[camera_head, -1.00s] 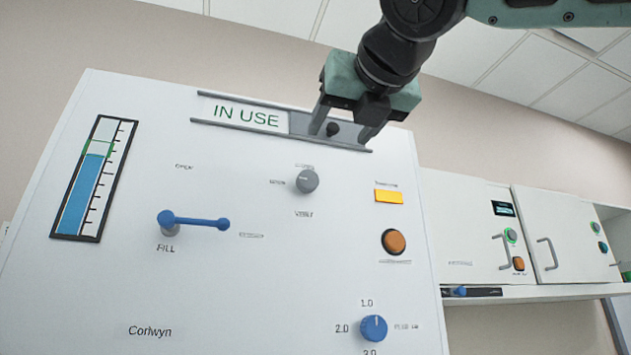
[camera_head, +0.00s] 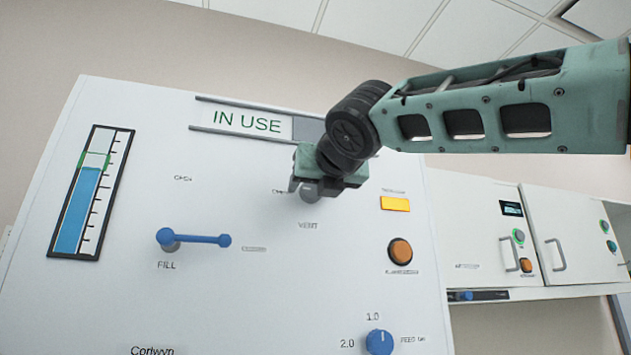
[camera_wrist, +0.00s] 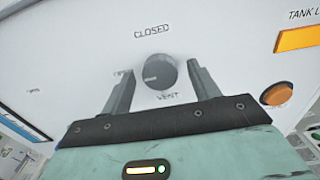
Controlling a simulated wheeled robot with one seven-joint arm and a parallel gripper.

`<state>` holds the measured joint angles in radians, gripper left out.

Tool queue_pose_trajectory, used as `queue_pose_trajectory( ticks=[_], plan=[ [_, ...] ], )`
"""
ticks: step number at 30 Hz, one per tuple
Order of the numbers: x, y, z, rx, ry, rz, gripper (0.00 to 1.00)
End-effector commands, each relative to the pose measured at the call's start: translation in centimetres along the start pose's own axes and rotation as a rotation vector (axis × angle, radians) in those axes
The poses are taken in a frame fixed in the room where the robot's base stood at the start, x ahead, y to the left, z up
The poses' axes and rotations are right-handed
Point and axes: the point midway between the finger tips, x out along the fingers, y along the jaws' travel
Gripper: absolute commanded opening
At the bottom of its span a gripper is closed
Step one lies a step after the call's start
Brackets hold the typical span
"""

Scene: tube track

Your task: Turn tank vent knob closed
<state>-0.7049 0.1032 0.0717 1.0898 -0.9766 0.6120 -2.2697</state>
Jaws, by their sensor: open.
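The grey round vent knob (camera_wrist: 160,72) is on the white panel, with "CLOSED" printed above it and "VENT" below it in the wrist view. A pale mark on the knob points left. My gripper (camera_wrist: 163,82) is open, with one finger on each side of the knob; I cannot tell whether either finger touches it. In the head view my gripper (camera_head: 316,190) is in front of the knob (camera_head: 310,194) and hides most of it.
A blue fill lever (camera_head: 195,240) sticks out left of the knob. An orange button (camera_head: 400,251), a yellow label (camera_head: 395,203) and a blue feed dial (camera_head: 380,342) are to the right. The "IN USE" sign slider (camera_head: 250,122) is above. A level gauge (camera_head: 92,192) is at far left.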

Motion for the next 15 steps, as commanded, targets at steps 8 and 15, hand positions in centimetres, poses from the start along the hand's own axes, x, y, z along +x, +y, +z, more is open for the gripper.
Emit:
queue_pose_trajectory(
  ticks=[8, 15],
  plan=[
    [0.02, -0.01, -0.01, 0.000, 0.000, 0.000, 0.47],
    [0.01, -0.01, 0.00, 0.001, 0.000, 0.000, 0.16]
  ],
)
